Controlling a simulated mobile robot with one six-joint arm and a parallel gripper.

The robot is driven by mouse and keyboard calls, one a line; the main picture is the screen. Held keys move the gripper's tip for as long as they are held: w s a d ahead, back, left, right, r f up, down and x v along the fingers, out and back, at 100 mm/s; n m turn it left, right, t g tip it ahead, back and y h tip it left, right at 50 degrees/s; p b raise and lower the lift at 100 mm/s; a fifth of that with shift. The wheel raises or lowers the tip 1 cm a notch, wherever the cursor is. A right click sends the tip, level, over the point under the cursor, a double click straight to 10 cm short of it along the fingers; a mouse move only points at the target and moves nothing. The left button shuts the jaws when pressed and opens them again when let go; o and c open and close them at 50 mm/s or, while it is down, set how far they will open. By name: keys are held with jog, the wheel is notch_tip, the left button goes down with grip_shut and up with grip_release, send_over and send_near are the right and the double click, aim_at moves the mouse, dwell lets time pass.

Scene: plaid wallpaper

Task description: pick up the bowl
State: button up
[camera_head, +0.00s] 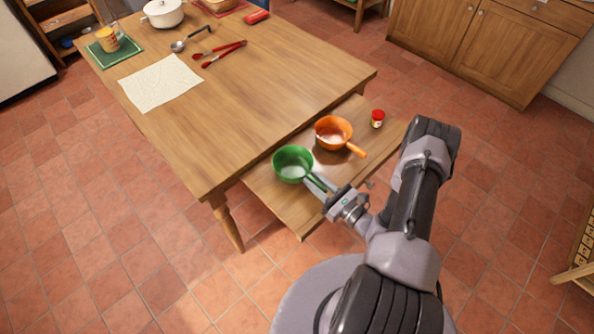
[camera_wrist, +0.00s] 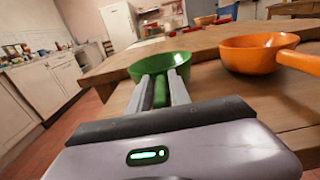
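A green bowl with a straight handle (camera_head: 293,163) sits on the low wooden shelf beside the table; it also shows in the wrist view (camera_wrist: 160,64). An orange bowl with a handle (camera_head: 332,131) stands just behind and to the right of it, and at the right in the wrist view (camera_wrist: 252,53). My gripper (camera_head: 317,185) is at the near side of the green bowl. Its two fingers (camera_wrist: 161,88) are apart, one on each side of the green handle. Whether either finger touches the handle I cannot tell.
A small red-lidded jar (camera_head: 377,118) stands on the low shelf (camera_head: 290,208) past the orange bowl. The higher wooden table (camera_head: 250,80) borders the shelf on the left. It bears a white cloth (camera_head: 160,83), red tongs (camera_head: 223,54), a ladle (camera_head: 190,40) and a white pot (camera_head: 163,13).

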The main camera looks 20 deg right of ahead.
grip_shut()
dwell(1.1)
